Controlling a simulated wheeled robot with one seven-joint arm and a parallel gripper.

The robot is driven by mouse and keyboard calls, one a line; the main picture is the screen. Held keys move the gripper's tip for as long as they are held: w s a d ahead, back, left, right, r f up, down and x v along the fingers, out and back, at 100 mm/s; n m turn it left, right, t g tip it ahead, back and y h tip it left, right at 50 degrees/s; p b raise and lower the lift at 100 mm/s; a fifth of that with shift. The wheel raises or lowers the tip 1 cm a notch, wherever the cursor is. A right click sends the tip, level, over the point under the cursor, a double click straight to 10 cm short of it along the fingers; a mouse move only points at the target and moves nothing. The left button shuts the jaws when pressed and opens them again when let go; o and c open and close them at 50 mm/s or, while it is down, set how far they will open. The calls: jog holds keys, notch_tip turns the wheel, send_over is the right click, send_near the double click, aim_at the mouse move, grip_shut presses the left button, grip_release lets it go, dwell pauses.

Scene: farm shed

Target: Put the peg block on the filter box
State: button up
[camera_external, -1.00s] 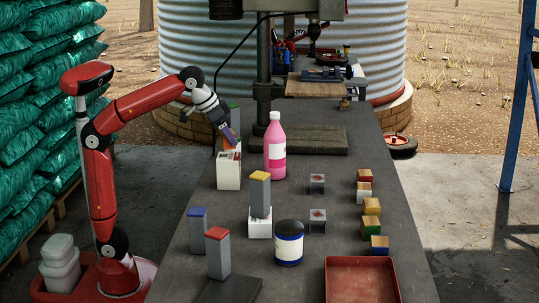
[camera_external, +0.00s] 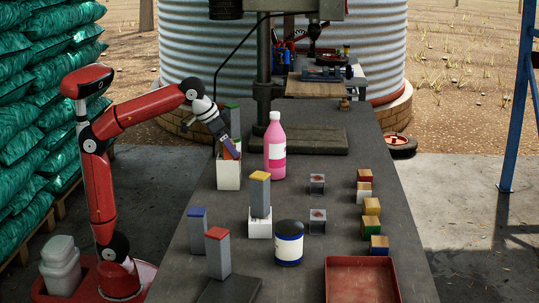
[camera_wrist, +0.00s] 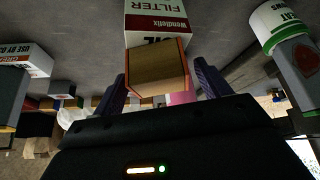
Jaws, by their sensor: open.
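The wooden peg block (camera_wrist: 158,72), with reddish edges, lies between the spread fingers of my open gripper (camera_wrist: 163,84) in the wrist view. There it overlaps the near edge of the white and dark red filter box (camera_wrist: 158,22). In the external view, my gripper (camera_external: 229,144) points down at the top of the white filter box (camera_external: 229,174).
A grey post with a green top (camera_external: 234,119) stands close behind my gripper. A pink bottle (camera_external: 275,150) is to its right, and a yellow-topped post (camera_external: 260,195) stands nearer. Several coloured blocks and a red tray (camera_external: 362,282) are along the right side.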

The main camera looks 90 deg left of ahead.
jog(key=shift+r, duration=0.1)
jog(key=shift+r, duration=0.3)
jog(key=p+v, duration=0.3)
jog(key=v, duration=0.8)
jog(key=shift+s+r+p, duration=0.2)
jog(key=shift+p, duration=0.2)
